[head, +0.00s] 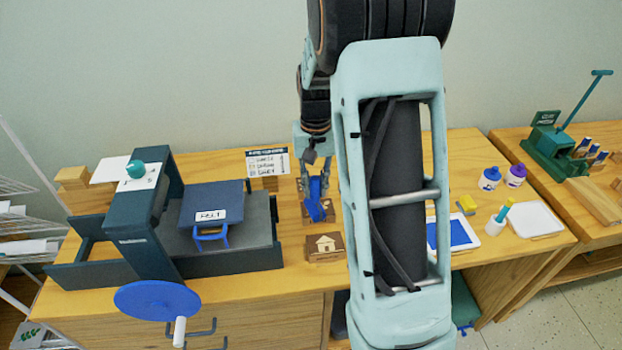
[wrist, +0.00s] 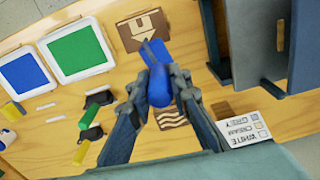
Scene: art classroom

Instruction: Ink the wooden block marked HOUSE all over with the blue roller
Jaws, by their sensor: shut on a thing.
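The wooden block with a house picture (head: 325,247) lies on the table right of the press; its lettering is too small to read. It also shows in the wrist view (wrist: 143,28), brown with a pale house and no blue visible. My gripper (head: 316,180) is shut on the blue roller (head: 318,208), just behind the house block. In the wrist view the roller (wrist: 158,60) reaches the block's near edge in the picture; I cannot tell whether they touch. A second block, with wavy lines (wrist: 172,118), lies partly hidden beneath my gripper.
A blue ink tray (wrist: 25,75) and a green ink tray (wrist: 80,50) lie beside the house block. The press (head: 240,240) stands close on its other side. A small sign (head: 268,162) stands behind. My arm hides part of the table.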

